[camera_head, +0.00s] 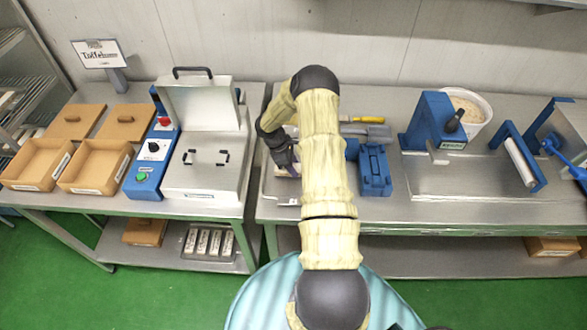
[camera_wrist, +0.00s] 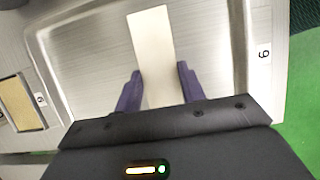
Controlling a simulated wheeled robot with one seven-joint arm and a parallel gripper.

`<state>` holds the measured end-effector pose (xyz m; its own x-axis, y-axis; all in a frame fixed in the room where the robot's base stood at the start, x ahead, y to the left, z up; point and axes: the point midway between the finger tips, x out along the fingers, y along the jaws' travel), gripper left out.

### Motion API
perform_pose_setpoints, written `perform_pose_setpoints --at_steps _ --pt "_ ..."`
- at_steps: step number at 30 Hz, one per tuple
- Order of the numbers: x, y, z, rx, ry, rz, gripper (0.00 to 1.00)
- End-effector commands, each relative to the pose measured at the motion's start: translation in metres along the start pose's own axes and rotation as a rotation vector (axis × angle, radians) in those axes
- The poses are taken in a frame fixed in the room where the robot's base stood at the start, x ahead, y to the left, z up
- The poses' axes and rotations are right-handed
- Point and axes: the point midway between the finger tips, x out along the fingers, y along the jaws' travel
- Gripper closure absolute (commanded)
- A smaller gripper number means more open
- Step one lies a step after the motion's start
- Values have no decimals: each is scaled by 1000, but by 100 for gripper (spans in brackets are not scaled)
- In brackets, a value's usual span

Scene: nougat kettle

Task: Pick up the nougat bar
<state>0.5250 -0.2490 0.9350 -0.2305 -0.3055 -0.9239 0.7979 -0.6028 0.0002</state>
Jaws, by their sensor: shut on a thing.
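The nougat bar (camera_wrist: 151,45) is a pale, long flat block in the wrist view. My gripper (camera_wrist: 160,88) has its two purple fingers on either side of the bar's near part and is shut on it. The bar is over a shiny metal tray (camera_wrist: 85,62); I cannot tell whether it touches the tray. In the head view my gripper (camera_head: 287,165) points down at the left part of the right-hand table, and my arm hides much of the tray and bar.
A blue block-like fixture (camera_head: 375,172) stands just right of my arm. A steel machine with an open lid (camera_head: 200,105) stands to the left. A blue press (camera_head: 432,120) and a white tub (camera_head: 468,108) are farther right.

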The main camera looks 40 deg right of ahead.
Motion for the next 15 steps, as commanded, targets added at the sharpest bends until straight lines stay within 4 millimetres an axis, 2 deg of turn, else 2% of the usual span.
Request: perform_pose_setpoints --at_steps 15 --pt "-71 0 29 0 0 3 87"
